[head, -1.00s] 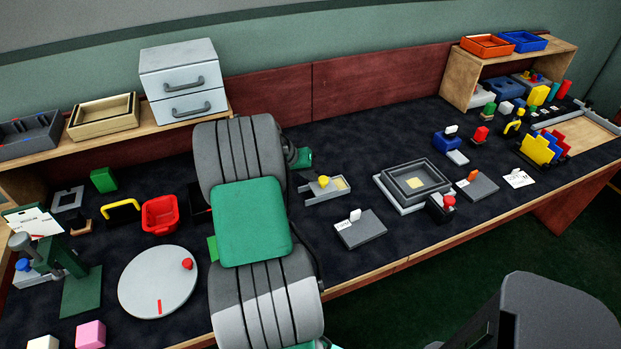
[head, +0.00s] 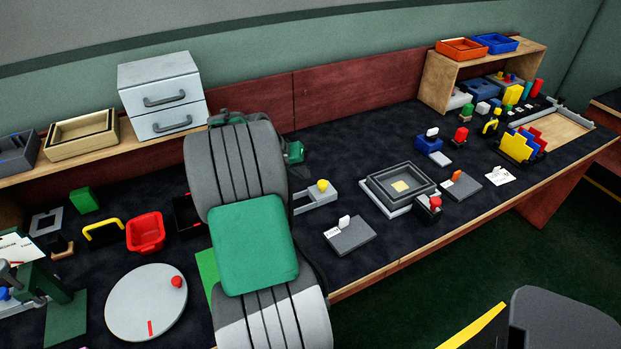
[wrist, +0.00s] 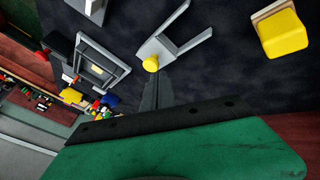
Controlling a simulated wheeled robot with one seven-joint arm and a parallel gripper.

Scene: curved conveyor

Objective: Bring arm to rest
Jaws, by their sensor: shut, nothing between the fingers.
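My arm stands in the middle of the head view, its grey and green links crossing the bench top.
A white turntable (head: 130,308), red bin (head: 146,233) and drawer unit (head: 160,72) lie left of my arm. Nested grey trays (head: 372,198) and a grey card block (head: 362,237) lie right. A yellow block (wrist: 285,35) shows in the wrist view. Dark bench top is bare beyond the holder.

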